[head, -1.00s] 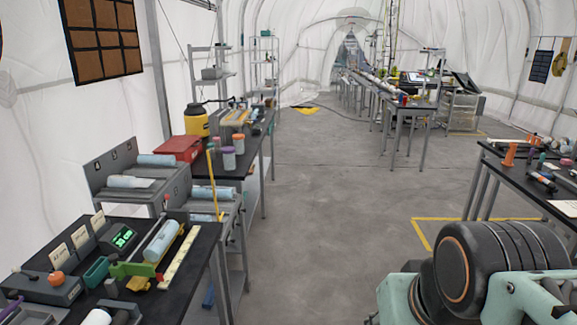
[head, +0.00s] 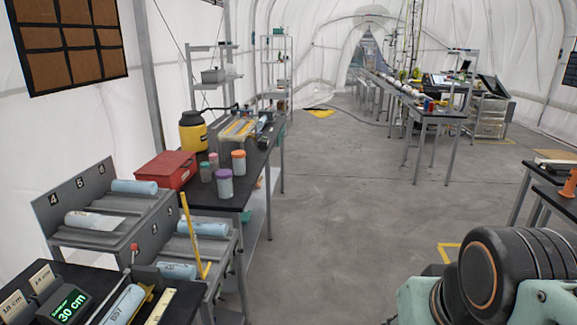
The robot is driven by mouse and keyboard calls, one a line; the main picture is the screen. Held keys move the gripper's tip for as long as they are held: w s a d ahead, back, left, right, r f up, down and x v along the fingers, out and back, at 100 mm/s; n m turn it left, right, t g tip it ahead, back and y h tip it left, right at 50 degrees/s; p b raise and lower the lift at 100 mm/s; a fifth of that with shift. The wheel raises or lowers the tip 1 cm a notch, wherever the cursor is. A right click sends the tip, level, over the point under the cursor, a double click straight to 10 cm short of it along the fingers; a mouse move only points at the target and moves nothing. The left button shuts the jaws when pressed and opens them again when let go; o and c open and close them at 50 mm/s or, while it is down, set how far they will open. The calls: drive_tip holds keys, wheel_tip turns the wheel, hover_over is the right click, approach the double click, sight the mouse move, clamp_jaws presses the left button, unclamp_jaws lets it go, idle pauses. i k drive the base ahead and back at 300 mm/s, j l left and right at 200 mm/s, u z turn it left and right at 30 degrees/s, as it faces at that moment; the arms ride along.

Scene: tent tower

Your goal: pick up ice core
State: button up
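Several pale blue ice cores lie at the left in the head view. One core (head: 134,187) lies at the back of the grey numbered rack (head: 120,236), and another core (head: 92,221) lies in front of it. A further core (head: 202,229) and a shorter one (head: 178,271) lie in grey trays to the right. A marked core (head: 123,304) lies near the bottom edge, beside a display reading 30 cm (head: 70,307); its lower part is cut off. My gripper is not in view; only part of my arm shows at the lower right.
A red case (head: 165,170), capped jars (head: 224,184) and a yellow-black container (head: 193,132) stand on the dark left bench. An upright yellow bar (head: 189,232) rises beside the trays. The grey floor (head: 330,210) is clear. Tables stand at the right.

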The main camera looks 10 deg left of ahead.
sight(118, 185)
drive_tip(key=i, duration=1.2)
drive_tip(key=i+u, duration=0.3)
drive_tip(key=i, duration=0.2)
drive_tip(key=i+l+u, duration=0.15)
drive_tip(key=i+u, duration=0.15)
drive_tip(key=i, duration=0.2)
